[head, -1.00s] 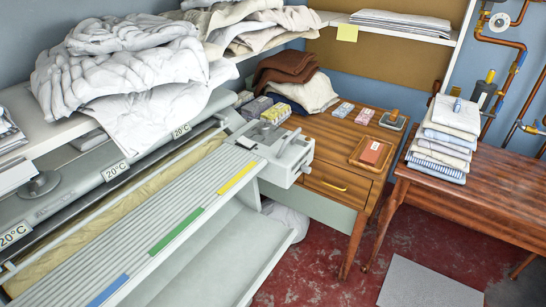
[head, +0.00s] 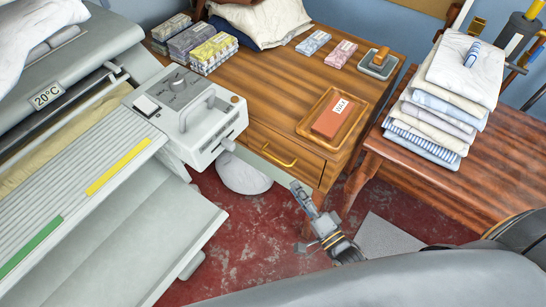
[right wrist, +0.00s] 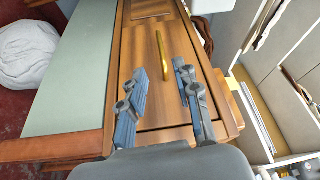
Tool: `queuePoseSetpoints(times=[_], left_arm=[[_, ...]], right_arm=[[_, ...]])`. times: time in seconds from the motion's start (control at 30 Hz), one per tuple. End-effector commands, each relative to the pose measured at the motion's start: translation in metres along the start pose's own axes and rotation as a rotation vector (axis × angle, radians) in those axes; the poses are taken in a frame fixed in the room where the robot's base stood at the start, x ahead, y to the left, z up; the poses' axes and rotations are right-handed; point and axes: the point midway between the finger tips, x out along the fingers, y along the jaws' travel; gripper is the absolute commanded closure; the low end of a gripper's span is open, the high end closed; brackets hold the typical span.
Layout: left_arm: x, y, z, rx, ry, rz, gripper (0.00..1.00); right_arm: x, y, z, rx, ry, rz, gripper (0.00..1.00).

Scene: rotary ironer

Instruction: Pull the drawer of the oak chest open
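The oak chest (head: 262,88) stands beside the ironer, with its drawer (head: 260,142) looking shut. The drawer's brass bar handle (head: 279,157) is clear in the head view. In the right wrist view the handle (right wrist: 162,55) lies ahead, roughly in line with the gap between the fingers, on the wooden drawer front (right wrist: 142,40). My right gripper (head: 299,188) is just in front of the drawer, below and right of the handle. Its two fingers (right wrist: 160,74) are apart, with nothing between them; they seem short of the handle. My left gripper is not in view.
The ironer's control box (head: 190,110) juts out left of the drawer. A side table (head: 440,195) with folded linen stands at the right. Red floor is open below.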

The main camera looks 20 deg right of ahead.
Motion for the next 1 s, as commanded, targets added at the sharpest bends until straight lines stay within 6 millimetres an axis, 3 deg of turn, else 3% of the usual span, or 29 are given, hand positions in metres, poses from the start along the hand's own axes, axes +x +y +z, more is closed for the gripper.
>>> queuePoseSetpoints(times=[0.4,0.6,0.8,1.0], left_arm=[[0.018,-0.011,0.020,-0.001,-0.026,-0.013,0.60],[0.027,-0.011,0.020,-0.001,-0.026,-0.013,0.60],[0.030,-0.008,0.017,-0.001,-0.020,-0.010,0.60],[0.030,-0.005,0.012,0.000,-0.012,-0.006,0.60]], right_arm=[[0.084,0.002,0.000,-0.003,0.002,-0.002,0.68],[0.116,0.003,0.000,-0.003,0.001,0.000,0.68],[0.130,0.002,0.000,-0.004,0.000,0.003,0.68],[0.131,0.002,0.000,-0.005,-0.001,0.005,0.68]])
